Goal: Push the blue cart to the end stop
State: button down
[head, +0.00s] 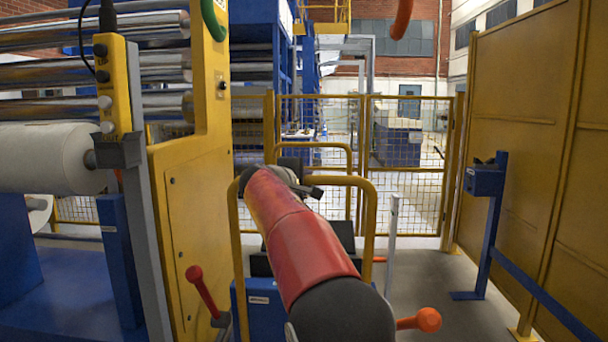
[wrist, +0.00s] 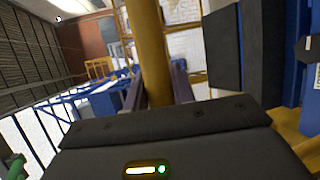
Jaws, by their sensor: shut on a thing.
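The blue cart (head: 262,310) stands low in front of me in the head view, mostly hidden behind my red arm. Its near yellow handle (head: 370,215) rises as a hoop, with a second yellow hoop (head: 335,147) beyond it. My gripper (wrist: 158,88) has its two fingers on either side of a yellow bar (wrist: 150,40) in the wrist view and is shut on it; this looks like the cart's near handle. In the head view my wrist is at the left part of that hoop, and the fingertips are hidden. I cannot make out the end stop for sure.
A yellow machine frame (head: 195,220) with a white roll (head: 50,158) stands close on the left. A blue post with a box (head: 487,182) and a yellow wall (head: 525,130) line the right. A mesh fence (head: 405,150) closes the far end.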

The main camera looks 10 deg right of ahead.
jog(key=shift+w+d+r, duration=0.2)
jog(key=shift+w+d, duration=0.05)
jog(key=shift+w, duration=0.1)
jog(key=c, duration=1.2)
grip_release()
jog(key=shift+o, duration=0.2)
jog(key=shift+f, duration=0.1)
jog(key=b+v, duration=0.1)
jog(key=v, duration=0.6)
jog(key=shift+s+a, duration=0.3)
